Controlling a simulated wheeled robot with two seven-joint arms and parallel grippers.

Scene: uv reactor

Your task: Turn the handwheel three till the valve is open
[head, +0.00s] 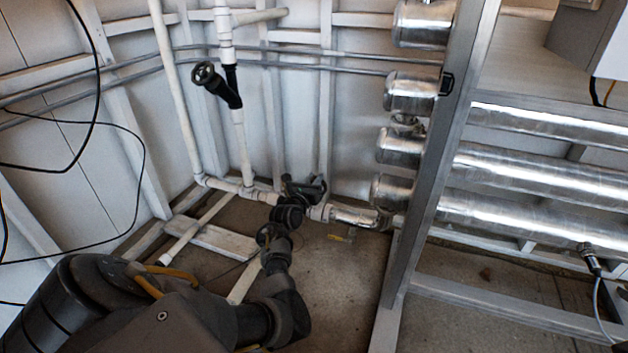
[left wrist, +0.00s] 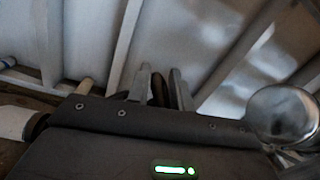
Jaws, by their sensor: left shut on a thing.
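My left arm reaches in from the lower left in the head view. Its gripper (head: 303,187) is at a dark valve on the low white pipe near the floor. In the left wrist view, the two grey fingers of the left gripper (left wrist: 161,88) stand on either side of a dark, curved handwheel rim (left wrist: 158,90). The gripper is shut on this handwheel. Most of the wheel and the valve body are hidden by my gripper and wrist. I see no number on it. My right gripper is not in view.
A second black handwheel valve (head: 204,74) sits higher on a white vertical pipe at the left. Shiny metal cylinders (head: 402,145) and a grey steel frame post (head: 428,200) stand right of my gripper. Black cables (head: 142,165) hang at the left.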

